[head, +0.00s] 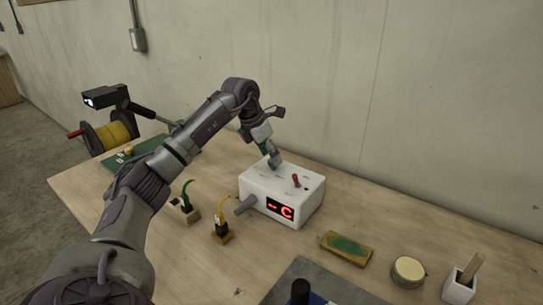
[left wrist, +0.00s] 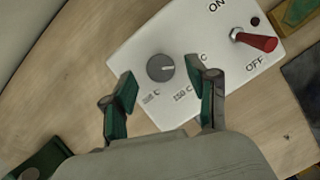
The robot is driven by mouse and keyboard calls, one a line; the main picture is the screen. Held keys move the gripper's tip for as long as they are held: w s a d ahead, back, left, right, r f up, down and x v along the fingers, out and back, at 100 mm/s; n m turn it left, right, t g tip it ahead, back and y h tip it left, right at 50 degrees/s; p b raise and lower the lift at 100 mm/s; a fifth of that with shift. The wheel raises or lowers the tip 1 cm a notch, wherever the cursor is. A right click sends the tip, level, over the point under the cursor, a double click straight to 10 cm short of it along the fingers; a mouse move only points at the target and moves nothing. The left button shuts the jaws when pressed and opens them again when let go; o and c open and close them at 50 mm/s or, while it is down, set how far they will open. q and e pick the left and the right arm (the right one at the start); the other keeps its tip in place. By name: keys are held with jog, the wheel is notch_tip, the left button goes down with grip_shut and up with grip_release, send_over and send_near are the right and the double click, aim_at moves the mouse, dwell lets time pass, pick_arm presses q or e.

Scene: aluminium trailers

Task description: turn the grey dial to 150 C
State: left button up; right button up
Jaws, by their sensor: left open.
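The grey dial (left wrist: 160,68) sits on top of a white control box (head: 262,188), which also shows in the left wrist view (left wrist: 135,58). A pale mark on the dial points to the right in the left wrist view. A "150 C" label (left wrist: 183,94) is printed below right of it; another label below it is blurred, and one at right is partly hidden by a finger. My left gripper (left wrist: 161,80) is open, its fingers apart on either side of the dial. In the head view the gripper (head: 273,161) hides the dial. My right gripper is out of view.
A red toggle switch (left wrist: 254,40) stands on the box between ON and OFF. The box's red display (head: 280,209) shows dashes and "C". Soldering tools in small stands (head: 222,237), a sponge tray (head: 345,248), a round tin (head: 408,271) and a brush holder (head: 458,288) stand nearby.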

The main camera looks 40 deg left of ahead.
pick_arm(q)
jog(key=shift+w+d+f, duration=0.1)
jog(key=shift+w+f, duration=0.15)
jog(key=shift+f, duration=0.45)
grip_shut()
jog(key=shift+r, duration=0.1)
